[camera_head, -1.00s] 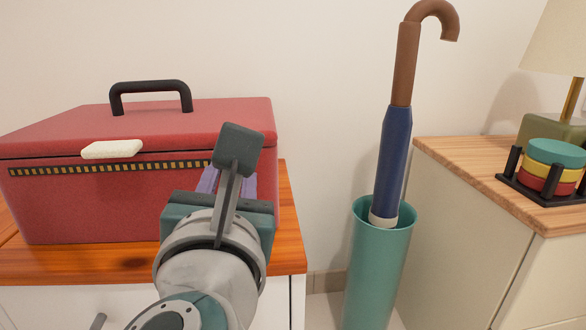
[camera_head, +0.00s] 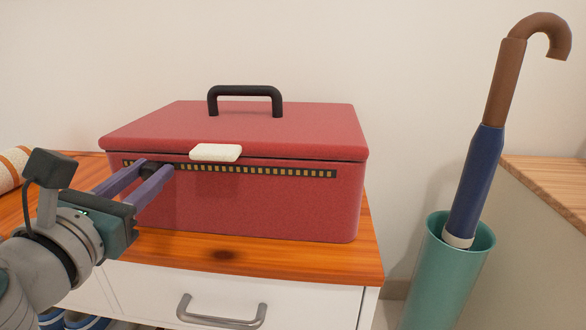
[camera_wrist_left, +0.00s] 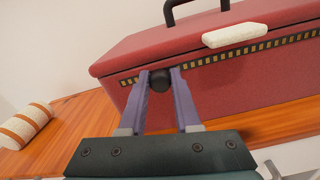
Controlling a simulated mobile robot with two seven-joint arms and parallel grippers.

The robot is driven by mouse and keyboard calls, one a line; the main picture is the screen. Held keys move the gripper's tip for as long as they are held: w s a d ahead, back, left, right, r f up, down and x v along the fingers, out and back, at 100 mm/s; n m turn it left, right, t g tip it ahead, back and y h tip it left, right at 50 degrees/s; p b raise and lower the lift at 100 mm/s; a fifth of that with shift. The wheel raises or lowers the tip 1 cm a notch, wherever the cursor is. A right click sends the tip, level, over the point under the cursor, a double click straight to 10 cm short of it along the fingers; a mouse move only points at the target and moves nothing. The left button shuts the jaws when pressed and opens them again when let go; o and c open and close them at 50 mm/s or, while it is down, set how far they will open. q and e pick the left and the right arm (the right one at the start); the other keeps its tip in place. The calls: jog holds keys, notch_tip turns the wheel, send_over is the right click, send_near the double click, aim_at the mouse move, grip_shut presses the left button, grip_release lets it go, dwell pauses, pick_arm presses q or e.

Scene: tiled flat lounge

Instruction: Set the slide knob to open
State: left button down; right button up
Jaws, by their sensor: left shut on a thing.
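The slide knob (camera_head: 153,170) is a round black knob at the left end of a black-and-yellow striped track (camera_head: 255,171). The track runs along the front of a red box (camera_head: 270,205) with a lid, just under the lid's edge. My left gripper (camera_head: 155,174) has its purple fingers on either side of the knob and is shut on it. In the left wrist view the knob (camera_wrist_left: 159,80) sits between the two fingertips. A cream latch tab (camera_head: 216,152) is above the track. My right gripper is not in view.
The box stands on an orange wooden top (camera_head: 330,259) of a white cabinet. A striped roll (camera_head: 12,168) lies at the left. A teal stand (camera_head: 440,280) with an umbrella (camera_head: 475,185) is at the right. The track right of the knob is clear.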

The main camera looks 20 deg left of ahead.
pick_arm(q)
jog(key=a, duration=0.1)
jog(key=s+a, duration=0.1)
jog(key=a, duration=0.1)
jog(key=shift+a, duration=0.15)
jog(key=c, duration=0.6)
grip_release()
jog(key=b+v, duration=0.3)
jog(key=v, duration=0.7)
